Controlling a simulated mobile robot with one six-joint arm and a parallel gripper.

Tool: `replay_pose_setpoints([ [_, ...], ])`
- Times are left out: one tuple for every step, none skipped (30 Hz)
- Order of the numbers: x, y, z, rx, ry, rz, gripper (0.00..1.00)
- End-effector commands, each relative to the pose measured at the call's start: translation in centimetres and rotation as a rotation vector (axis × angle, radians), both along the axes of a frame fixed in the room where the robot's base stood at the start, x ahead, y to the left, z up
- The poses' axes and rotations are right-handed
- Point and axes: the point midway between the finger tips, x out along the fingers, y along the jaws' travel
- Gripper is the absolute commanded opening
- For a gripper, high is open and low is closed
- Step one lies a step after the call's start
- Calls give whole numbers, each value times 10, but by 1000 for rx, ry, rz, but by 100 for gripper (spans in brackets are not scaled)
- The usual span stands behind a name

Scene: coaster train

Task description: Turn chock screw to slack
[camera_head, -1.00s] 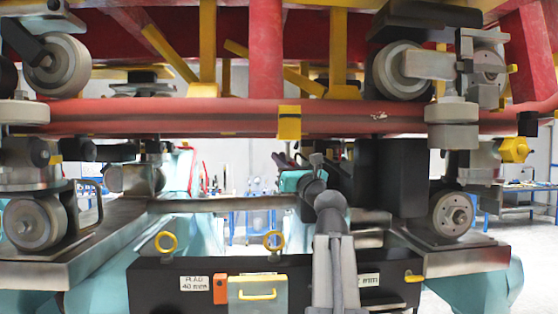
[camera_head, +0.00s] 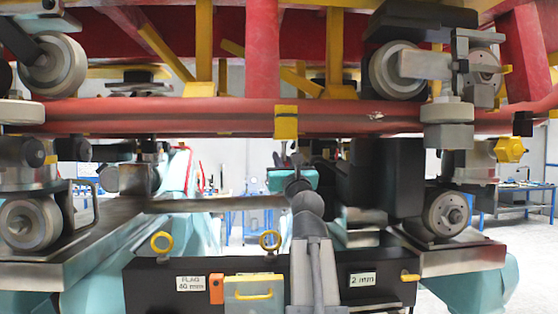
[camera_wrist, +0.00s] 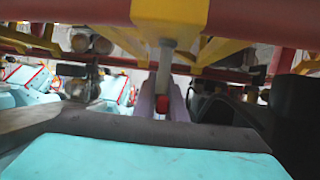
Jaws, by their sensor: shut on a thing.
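In the wrist view a grey stem (camera_wrist: 165,65) hangs from a yellow block (camera_wrist: 170,18) under the red rail. It runs down to my gripper (camera_wrist: 162,104), whose pale fingers stand close on both sides of a small red piece (camera_wrist: 161,103). I take the stem with this piece to be the chock screw; the fingers partly hide it. In the head view my gripper (camera_head: 297,160) is small and far, below the yellow clamp (camera_head: 286,122) on the red tube. My arm hides part of the area behind it.
A black box (camera_head: 190,303) with yellow eyelets and labels "FLAG 40 mm" and "2 mm" stands in front. Wheels (camera_head: 448,212) and the red tube (camera_head: 200,115) flank and cross above. A dark block (camera_head: 400,180) stands close right of my arm. A teal surface (camera_wrist: 150,158) fills the wrist view's bottom.

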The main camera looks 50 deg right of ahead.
Motion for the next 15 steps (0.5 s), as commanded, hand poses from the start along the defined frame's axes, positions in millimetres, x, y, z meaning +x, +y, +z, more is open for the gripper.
replay_pose_setpoints([
  [0,0,0,0,-1,-6,0],
  [0,0,0,-1,0,-11,0],
  [0,0,0,0,-1,-16,0],
  [0,0,0,0,-1,-19,0],
  [0,-1,0,0,-1,-22,0],
  [-1,-1,0,-1,-1,-25,0],
  [-1,-1,0,-1,-1,-28,0],
  [-1,-1,0,0,-1,-29,0],
  [-1,-1,0,0,-1,-31,0],
  [-1,-1,0,1,-2,-32,0],
  [-1,-1,0,0,-1,-33,0],
  [-1,-1,0,0,-1,-33,0],
  [-1,-1,0,0,-1,-34,0],
  [-1,-1,0,0,-1,-35,0],
  [-1,-1,0,0,-1,-35,0],
])
